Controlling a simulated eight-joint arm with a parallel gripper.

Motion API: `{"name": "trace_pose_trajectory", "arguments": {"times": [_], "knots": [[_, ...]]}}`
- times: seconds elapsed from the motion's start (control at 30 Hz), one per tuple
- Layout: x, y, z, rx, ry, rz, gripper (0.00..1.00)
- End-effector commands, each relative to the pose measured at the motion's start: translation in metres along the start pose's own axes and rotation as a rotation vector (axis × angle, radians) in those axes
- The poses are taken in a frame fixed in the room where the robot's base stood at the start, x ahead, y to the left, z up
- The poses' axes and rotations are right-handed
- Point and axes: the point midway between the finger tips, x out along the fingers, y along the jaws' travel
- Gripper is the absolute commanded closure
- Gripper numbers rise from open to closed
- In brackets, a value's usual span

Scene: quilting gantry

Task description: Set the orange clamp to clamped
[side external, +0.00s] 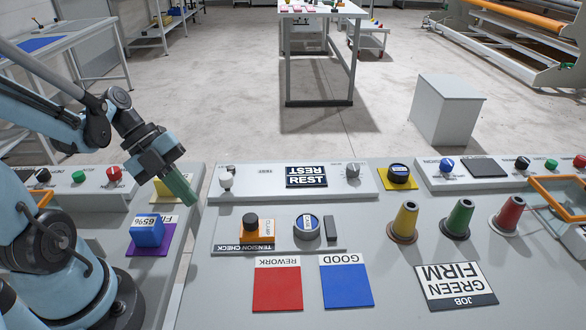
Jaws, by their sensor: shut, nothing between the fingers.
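The orange clamp (258,240) sits on the grey tension check plate (330,250), left of centre on the bench. It has a black round knob (250,220) on top and a label that reads CLAMP. I cannot tell the knob's setting from this view. My gripper (188,198) is shut and points down to the right, its greenish fingers together. It is above the bench, left of the clamp and apart from it, near a yellow pad.
A dark-topped dial (307,226) and a small dark block (331,228) are right of the clamp. Red (277,287) and blue (346,284) pads lie in front. A control strip (270,183) runs behind. Several coloured cones stand right; a blue block (147,230) is left.

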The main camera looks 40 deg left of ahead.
Motion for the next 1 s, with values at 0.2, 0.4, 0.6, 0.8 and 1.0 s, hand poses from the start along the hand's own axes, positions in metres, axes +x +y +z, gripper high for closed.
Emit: {"name": "trace_pose_trajectory", "arguments": {"times": [0.2,0.4,0.6,0.8,1.0], "knots": [[0.026,-0.001,0.0,0.002,0.002,0.0,1.0],[0.048,-0.001,0.0,0.002,0.001,0.0,1.0],[0.069,-0.001,0.0,0.002,0.001,0.001,1.0],[0.081,-0.022,-0.001,0.003,0.002,0.002,1.0],[0.087,-0.034,0.0,0.0,0.001,0.0,1.0]]}}
